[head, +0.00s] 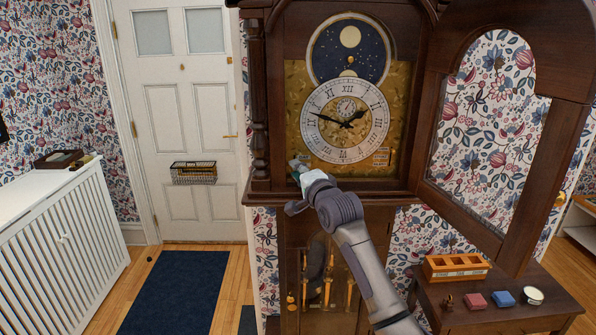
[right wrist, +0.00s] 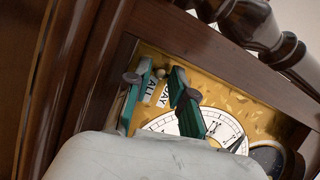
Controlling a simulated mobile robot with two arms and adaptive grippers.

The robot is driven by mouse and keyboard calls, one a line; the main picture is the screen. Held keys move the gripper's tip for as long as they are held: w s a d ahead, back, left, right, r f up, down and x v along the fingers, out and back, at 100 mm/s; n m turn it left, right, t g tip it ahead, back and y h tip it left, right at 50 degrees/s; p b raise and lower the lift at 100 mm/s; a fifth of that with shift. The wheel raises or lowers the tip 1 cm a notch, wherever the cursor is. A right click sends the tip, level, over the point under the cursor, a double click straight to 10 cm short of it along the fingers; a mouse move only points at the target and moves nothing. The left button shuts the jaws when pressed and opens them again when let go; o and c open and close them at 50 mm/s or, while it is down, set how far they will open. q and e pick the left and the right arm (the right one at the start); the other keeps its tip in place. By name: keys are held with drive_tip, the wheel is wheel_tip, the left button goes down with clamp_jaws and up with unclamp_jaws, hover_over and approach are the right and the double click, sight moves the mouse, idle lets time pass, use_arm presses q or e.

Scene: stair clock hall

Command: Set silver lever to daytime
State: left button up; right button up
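The tall clock's dial (head: 345,120) is in the upper middle of the head view, above my right arm. My right gripper (head: 298,165) is at the lower left corner of the gold dial plate (head: 297,85). In the right wrist view, its two green-sided fingers (right wrist: 161,76) are spread apart. A small pale knob, apparently the silver lever (right wrist: 161,72), shows between the fingertips. I cannot tell whether they touch it. A label (right wrist: 157,92) reading "ALL" and "DAY" is beside it. The gripper hides the lever in the head view. My left gripper is out of view.
The clock's glazed door (head: 558,150) stands open at the right. A side table (head: 500,312) below holds an orange box (head: 455,268), red and blue blocks and a white cup.

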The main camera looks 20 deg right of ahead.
clamp_jaws()
